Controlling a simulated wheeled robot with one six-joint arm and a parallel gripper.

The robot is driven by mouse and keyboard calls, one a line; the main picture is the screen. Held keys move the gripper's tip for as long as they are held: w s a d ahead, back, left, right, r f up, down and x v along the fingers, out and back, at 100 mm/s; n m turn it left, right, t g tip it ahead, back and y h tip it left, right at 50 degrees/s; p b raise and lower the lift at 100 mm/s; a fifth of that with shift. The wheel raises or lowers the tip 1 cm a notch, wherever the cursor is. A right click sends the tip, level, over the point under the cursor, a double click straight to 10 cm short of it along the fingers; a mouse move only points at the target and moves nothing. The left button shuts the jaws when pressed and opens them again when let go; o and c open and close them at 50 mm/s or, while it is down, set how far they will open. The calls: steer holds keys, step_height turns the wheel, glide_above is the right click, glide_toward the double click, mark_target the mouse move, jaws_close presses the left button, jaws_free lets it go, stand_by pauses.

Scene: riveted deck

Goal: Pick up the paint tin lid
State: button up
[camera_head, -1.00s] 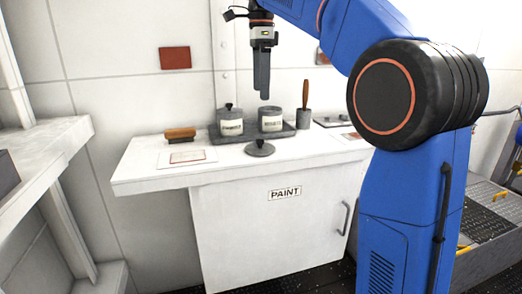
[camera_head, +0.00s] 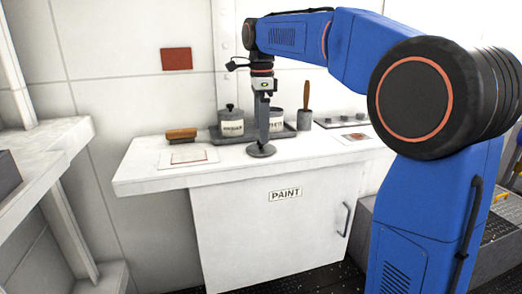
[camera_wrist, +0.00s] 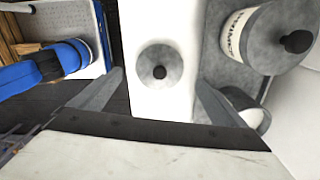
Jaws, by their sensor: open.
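The paint tin lid (camera_head: 261,152) is a grey disc with a dark central knob. It lies flat near the front edge of the white counter (camera_head: 200,177), in front of the tins. In the wrist view the lid (camera_wrist: 145,62) lies, knob up, between and beyond the fingers. My gripper (camera_head: 263,141) points down just above the lid, its fingers near the knob; I cannot tell whether they touch it. In the wrist view my gripper (camera_wrist: 159,77) is open, with a finger on each side of the knob and nothing held.
A dark tray (camera_head: 232,141) behind the lid holds a lidded tin (camera_head: 231,124) and a second tin (camera_head: 276,123), partly hidden by my gripper. A brush (camera_head: 181,134) lies left; a pot (camera_head: 304,119) with a handle stands right. The counter around the lid is clear.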

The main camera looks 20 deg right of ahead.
mark_target(261, 146)
steer(key=shift+f, duration=2.6)
steer(key=c, duration=1.1)
